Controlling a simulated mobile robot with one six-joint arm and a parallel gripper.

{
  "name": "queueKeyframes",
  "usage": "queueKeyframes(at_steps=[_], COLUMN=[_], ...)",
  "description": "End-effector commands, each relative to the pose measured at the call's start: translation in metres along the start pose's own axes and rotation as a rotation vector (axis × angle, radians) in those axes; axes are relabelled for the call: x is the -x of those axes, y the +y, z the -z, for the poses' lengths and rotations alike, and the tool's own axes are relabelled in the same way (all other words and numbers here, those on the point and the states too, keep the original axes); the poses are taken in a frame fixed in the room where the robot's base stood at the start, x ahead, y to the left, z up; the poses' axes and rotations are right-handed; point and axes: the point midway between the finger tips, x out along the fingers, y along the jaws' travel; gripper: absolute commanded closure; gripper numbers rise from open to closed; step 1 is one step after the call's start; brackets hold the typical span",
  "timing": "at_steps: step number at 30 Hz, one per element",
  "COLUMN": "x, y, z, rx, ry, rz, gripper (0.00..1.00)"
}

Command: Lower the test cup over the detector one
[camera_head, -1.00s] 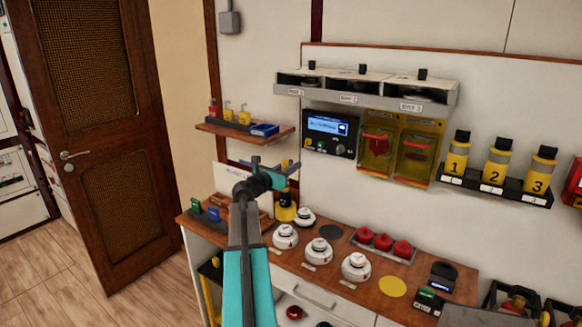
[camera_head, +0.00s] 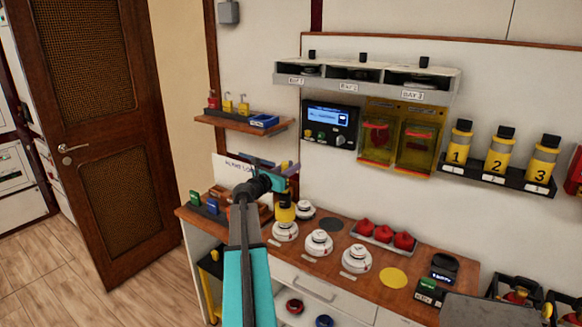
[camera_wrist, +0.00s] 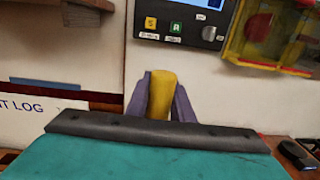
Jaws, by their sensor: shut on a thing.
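My gripper (camera_head: 287,170) is shut on the test cup (camera_head: 285,212), a yellow cup with a dark band. In the wrist view, the yellow upper part of the test cup (camera_wrist: 160,95) sits upright between my purple fingers. The cup hangs below my gripper; its lower edge overlaps the back of detector one (camera_head: 285,232), the leftmost white round detector in the front row. I cannot tell whether it is directly above the detector or just behind it. The detector is hidden in the wrist view.
Two more white detectors (camera_head: 319,243) (camera_head: 356,259) continue the row to the right. Another white detector (camera_head: 304,209) and a dark disc (camera_head: 330,225) lie behind. Red domes (camera_head: 384,235) sit in a tray. A yellow disc (camera_head: 394,278) marks the counter. A panel (camera_head: 330,124) hangs above.

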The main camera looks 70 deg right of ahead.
Motion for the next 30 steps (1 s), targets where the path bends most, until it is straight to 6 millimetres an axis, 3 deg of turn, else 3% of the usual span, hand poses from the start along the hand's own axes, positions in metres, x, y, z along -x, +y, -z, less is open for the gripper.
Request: queueKeyframes(at_steps=[9,30], x=[0.0,0.001], y=[0.0,0.001], z=[0.015,0.015], rx=[0.0,0.0], ry=[-0.001,-0.001], rz=[0.0,-0.001], gripper=[1.0,1.0])
